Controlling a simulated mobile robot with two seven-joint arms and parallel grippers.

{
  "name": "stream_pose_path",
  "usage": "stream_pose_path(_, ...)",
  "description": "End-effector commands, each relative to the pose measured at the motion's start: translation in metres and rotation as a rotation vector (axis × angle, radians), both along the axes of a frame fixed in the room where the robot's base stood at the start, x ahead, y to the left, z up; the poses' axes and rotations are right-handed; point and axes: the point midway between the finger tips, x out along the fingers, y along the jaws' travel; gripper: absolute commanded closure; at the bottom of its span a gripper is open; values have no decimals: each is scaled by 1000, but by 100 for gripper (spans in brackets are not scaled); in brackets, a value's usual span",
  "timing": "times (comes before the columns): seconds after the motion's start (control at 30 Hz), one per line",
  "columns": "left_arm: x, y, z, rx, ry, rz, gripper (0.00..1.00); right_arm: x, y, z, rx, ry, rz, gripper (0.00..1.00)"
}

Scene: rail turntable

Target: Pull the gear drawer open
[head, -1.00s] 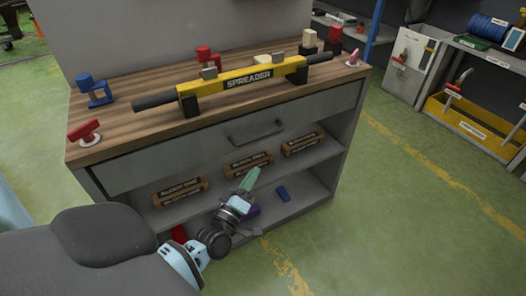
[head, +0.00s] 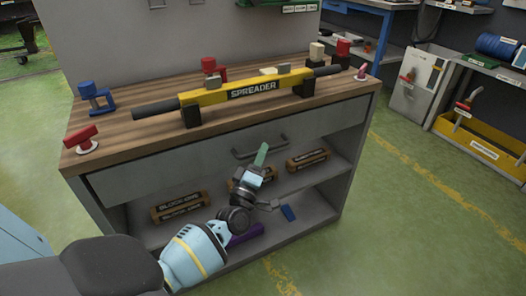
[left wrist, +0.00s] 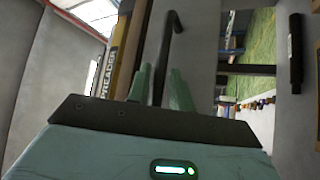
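The gear drawer (head: 190,165) is the grey front panel under the wooden top of the bench, and it looks closed. Its dark bar handle (head: 243,156) is at the middle of the panel. My left gripper (head: 262,154) is in front of the drawer, with its green fingers up at the handle. In the left wrist view the two green fingers (left wrist: 160,88) stand apart, and the handle (left wrist: 167,50) runs down between them. I cannot tell whether the fingers touch it. My right gripper is not in view.
A yellow spreader bar (head: 222,95) lies on the wooden top (head: 140,130) among red and blue clamps. The open shelf below holds labelled brown blocks (head: 180,207), a blue piece (head: 288,212) and a purple piece (head: 246,234).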

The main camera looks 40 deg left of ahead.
Motion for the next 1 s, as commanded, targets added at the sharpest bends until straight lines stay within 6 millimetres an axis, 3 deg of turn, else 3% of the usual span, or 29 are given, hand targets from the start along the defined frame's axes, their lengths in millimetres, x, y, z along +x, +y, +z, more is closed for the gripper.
stream_pose_path(0.2,13,4,6,0,1,0,78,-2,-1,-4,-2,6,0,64)
stream_pose_path(0.47,14,4,6,0,1,0,78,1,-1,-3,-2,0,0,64)
stream_pose_path(0.63,14,4,6,0,1,0,99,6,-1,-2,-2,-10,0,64)
stream_pose_path(1.0,13,2,6,-1,1,-1,100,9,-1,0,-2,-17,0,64)
